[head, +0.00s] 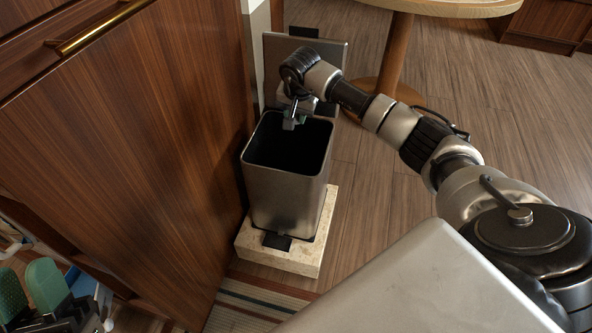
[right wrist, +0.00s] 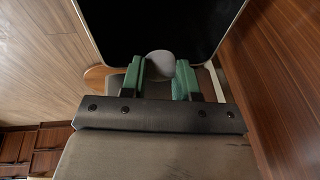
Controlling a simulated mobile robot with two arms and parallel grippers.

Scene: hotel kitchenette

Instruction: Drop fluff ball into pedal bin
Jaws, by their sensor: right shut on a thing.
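The pedal bin (head: 285,190) is a tall brushed-metal box with its lid (head: 335,55) raised and its dark inside showing. My right gripper (head: 294,121) is over the back part of the bin's opening. In the right wrist view the green fingers of this gripper (right wrist: 163,75) are shut on a small grey fluff ball (right wrist: 160,64). Behind the ball is the bin's dark opening (right wrist: 165,25). The ball cannot be made out in the head view. My left gripper (head: 29,290) is at the lower left corner, its green fingers apart with nothing seen between them.
The bin stands on a pale stone slab (head: 300,261) beside a wooden cabinet (head: 150,150) with a brass handle (head: 100,28). A round table (head: 440,8) is behind. A striped rug (head: 245,303) lies in front. The wooden floor (head: 500,110) to the right is clear.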

